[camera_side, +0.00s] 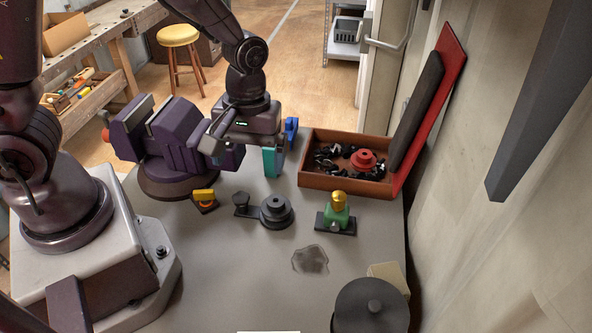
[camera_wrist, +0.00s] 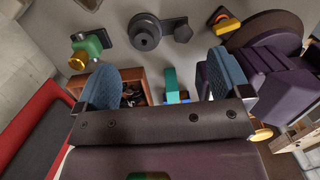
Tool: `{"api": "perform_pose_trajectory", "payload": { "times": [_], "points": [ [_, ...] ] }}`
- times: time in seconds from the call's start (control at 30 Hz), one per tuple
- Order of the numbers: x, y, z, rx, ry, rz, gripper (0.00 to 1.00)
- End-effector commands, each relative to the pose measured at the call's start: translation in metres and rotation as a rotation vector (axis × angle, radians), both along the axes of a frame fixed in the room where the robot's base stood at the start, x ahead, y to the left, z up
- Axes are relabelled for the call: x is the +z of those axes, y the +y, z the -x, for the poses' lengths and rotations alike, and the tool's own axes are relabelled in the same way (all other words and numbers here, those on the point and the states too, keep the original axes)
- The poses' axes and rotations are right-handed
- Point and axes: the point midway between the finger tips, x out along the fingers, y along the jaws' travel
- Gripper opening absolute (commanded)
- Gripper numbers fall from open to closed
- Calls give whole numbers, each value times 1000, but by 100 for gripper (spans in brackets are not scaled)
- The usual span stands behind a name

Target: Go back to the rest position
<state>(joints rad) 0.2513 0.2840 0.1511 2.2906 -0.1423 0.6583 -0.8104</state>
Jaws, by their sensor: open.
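My gripper (camera_side: 247,148) hangs above the back of the grey worktable (camera_side: 215,265), between the purple vise and the open box. In the wrist view its two blue-grey fingers (camera_wrist: 165,65) are spread wide with nothing held between them. A teal block (camera_side: 272,162) stands close by its right side in the side view, with a blue piece (camera_side: 291,128) behind it. Both the teal block (camera_wrist: 171,80) and the blue piece (camera_wrist: 178,98) show between the fingers in the wrist view, beyond them. I cannot tell how far the fingers are from the teal block.
The purple vise (camera_side: 173,125) stands left of my gripper. The red-brown box (camera_side: 343,186) holds black pieces and a red knob; its lid (camera_side: 440,95) stands open. A green block with gold top (camera_side: 337,214), a black round fixture (camera_side: 275,209) and a dark disc (camera_side: 371,307) occupy the table.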

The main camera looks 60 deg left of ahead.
Motion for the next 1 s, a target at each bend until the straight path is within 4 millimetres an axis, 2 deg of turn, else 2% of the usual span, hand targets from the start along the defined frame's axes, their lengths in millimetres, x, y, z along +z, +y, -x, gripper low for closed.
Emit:
{"api": "perform_pose_trajectory", "payload": {
  "times": [0.03, 0.1, 0.3, 0.4, 0.5, 0.73, 1.0],
  "points": [
    [21, 1, 4, -121, -38, 22, 95],
    [45, 4, 13, -298, -83, 37, 95],
    [107, 16, 41, -688, -235, 10, 95],
    [133, 23, 55, -809, -318, -40, 95],
    [153, 29, 68, -859, -396, -99, 95],
    [184, 37, 81, -825, -540, -190, 95],
    [188, 39, 82, -809, -560, -202, 95]
  ]
}}
